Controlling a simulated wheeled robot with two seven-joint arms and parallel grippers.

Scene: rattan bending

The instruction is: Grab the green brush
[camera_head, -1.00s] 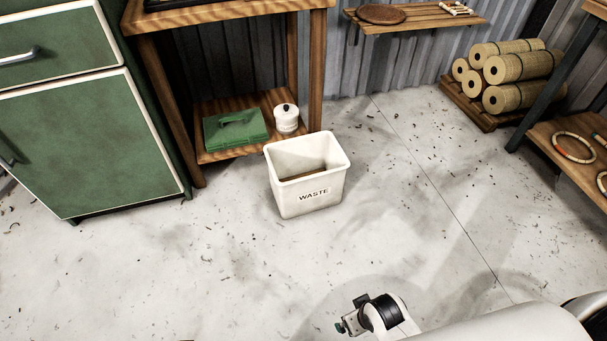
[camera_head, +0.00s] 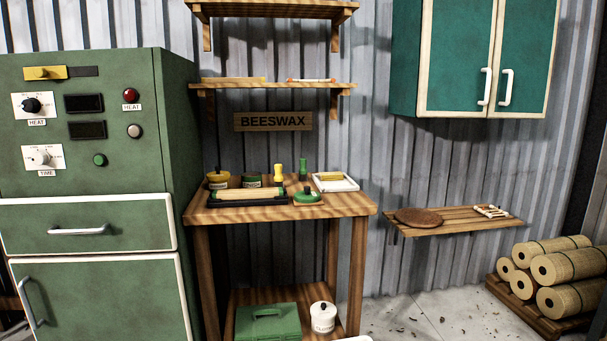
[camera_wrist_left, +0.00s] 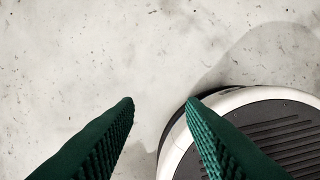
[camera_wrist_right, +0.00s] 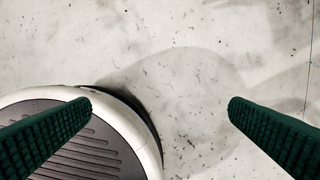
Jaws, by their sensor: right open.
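A small upright green item (camera_head: 303,169), which looks like the green brush, stands at the back of the wooden workbench (camera_head: 350,203) in the head view. A similar yellow item (camera_head: 278,172) stands just left of it. It is too small to make out bristles. My left gripper (camera_wrist_left: 160,101) shows in its wrist view with its green fingers apart and bare floor between them. My right gripper (camera_wrist_right: 160,104) is wide open and empty over the floor. Neither gripper shows in the head view; both are away from the workbench.
On the bench are a dark tray (camera_head: 220,201) with a roller, small jars (camera_head: 218,180), a round green-topped item (camera_head: 307,196) and a white tray (camera_head: 350,186). A green cabinet (camera_head: 180,150) stands left. Shelves (camera_head: 340,88) hang above. A low shelf (camera_head: 460,220) is right.

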